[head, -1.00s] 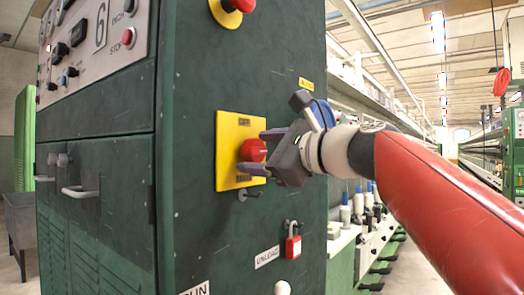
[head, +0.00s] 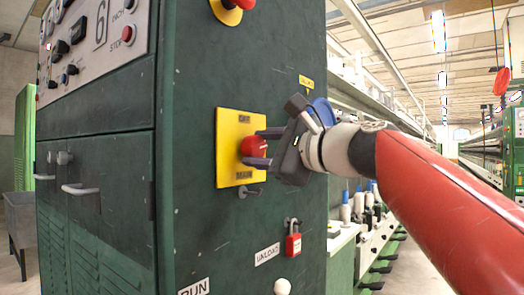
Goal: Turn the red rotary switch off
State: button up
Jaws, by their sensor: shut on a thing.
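The red rotary switch (head: 253,147) sits on a yellow plate (head: 228,150) on the side of the green cabinet. The plate has a dark label above the knob and one reading MAIN below it. My gripper (head: 257,148) reaches in from the right, with one finger above and one below the knob, shut on it. The fingers partly cover the knob, so its exact pointing direction is hard to tell.
A red emergency button (head: 240,4) is above the plate. Below are a small key-like lever (head: 250,192), a red padlock (head: 293,245) and a white knob (head: 282,287). Shelving with spools (head: 360,203) stands behind at the right.

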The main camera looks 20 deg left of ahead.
jog(key=n+b, duration=0.1)
jog(key=n, duration=0.3)
jog(key=shift+f, duration=0.2)
jog(key=n+b, duration=0.2)
jog(key=n, duration=0.2)
jog(key=shift+f+n+y, duration=0.1)
jog(key=shift+n+y, duration=0.3)
jog(key=n+b, duration=0.1)
jog(key=n, duration=0.2)
jog(key=shift+w+n+b, duration=0.1)
jog(key=shift+n+b, duration=0.25)
jog(key=shift+n, duration=0.05)
jog(key=shift+n+g+y+b, duration=0.3)
jog(key=shift+n+g+b, duration=0.2)
jog(key=shift+n, duration=1.4)
jog(key=o, duration=1)
jog(key=shift+d, duration=0.1)
